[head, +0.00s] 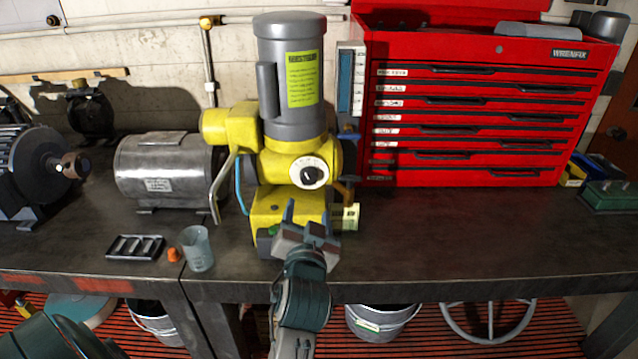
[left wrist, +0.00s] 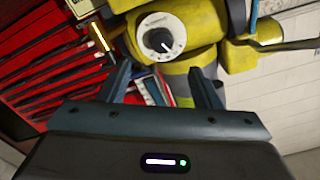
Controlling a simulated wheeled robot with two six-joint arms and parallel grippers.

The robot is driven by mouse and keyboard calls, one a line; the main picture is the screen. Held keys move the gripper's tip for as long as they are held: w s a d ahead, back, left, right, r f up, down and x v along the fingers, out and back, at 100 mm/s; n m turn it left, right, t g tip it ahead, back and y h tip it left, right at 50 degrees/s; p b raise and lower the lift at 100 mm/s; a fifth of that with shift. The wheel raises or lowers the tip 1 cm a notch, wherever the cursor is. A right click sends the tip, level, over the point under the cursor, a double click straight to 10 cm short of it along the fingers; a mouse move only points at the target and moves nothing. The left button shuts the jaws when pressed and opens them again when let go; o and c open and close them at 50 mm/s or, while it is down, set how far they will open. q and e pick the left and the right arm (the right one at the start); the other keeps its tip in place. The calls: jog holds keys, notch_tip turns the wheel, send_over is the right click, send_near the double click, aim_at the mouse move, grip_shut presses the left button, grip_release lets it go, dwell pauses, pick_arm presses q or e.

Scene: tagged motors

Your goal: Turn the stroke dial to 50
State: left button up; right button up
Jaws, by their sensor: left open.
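The stroke dial (head: 309,173) is a white round scale with a black knob on the front of a yellow dosing pump (head: 285,206) with a grey motor on top. In the left wrist view the dial (left wrist: 160,38) shows ahead, beyond the fingers, with a white pointer mark on its black knob; the scale numbers are too small to read. My left gripper (head: 305,212) is in front of the pump, below the dial and apart from it. In the left wrist view its two fingers (left wrist: 163,88) stand apart with nothing between them. My right gripper is not in view.
A silver motor (head: 168,168) stands left of the pump. A clear beaker (head: 196,248), an orange cap (head: 174,255) and a black tray (head: 135,247) lie near the bench's front edge. A red tool chest (head: 480,100) stands at the right. The right front of the bench (head: 470,235) is clear.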

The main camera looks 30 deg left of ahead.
aim_at(309, 179)
pick_arm(q)
jog(key=p+x, duration=0.2)
jog(key=x, duration=0.8)
jog(key=shift+s+a+r+p, duration=0.1)
jog(key=shift+a+r+p, duration=0.1)
jog(key=shift+p, duration=0.1)
jog(key=shift+w+a, duration=0.15)
jog(key=shift+w, duration=0.15)
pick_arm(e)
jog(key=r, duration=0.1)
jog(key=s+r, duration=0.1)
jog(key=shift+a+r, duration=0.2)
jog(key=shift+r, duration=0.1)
pick_arm(q)
jog(key=shift+c, duration=0.2)
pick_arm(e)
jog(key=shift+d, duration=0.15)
